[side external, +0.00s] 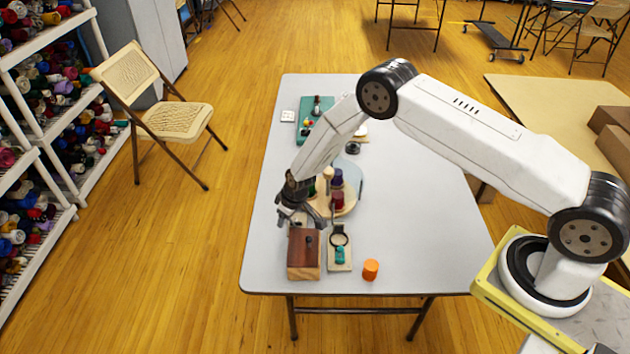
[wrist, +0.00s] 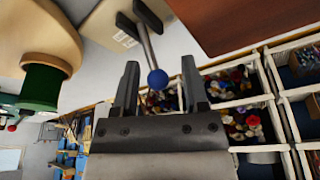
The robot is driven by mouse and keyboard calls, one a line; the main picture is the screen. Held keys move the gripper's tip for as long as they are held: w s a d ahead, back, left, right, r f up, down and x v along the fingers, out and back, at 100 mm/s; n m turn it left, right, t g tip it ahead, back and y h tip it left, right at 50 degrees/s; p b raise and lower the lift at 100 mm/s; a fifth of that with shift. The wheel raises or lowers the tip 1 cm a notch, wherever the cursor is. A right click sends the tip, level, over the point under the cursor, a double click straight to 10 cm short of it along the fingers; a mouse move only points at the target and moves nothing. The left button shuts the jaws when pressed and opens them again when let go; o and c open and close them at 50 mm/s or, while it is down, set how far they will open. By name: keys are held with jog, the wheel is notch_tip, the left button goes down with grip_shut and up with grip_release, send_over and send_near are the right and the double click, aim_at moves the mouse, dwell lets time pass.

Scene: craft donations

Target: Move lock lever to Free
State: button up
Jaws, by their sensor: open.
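The lever shows in the wrist view as a grey rod (wrist: 146,42) with a blue ball knob (wrist: 157,79). Its dark bracket (wrist: 148,13) sits on a pale block (wrist: 105,24) with a small label that I cannot read. My gripper (wrist: 158,66) is open, with one finger on each side of the knob and visible gaps on both sides. In the side view my gripper (side external: 299,219) points down, low over the table beside a round turntable (side external: 350,207). The lever cannot be made out there, so its marked position is unclear.
A brown wooden box (side external: 304,256) stands just in front of my gripper. Beside it are a pale board (side external: 340,259) with a teal piece and an orange cylinder (side external: 371,269). Spools stand on the turntable. A teal board (side external: 317,107) lies farther back. The table's right side is clear.

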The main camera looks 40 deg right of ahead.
jog(key=shift+r, duration=0.15)
jog(key=shift+r, duration=3.65)
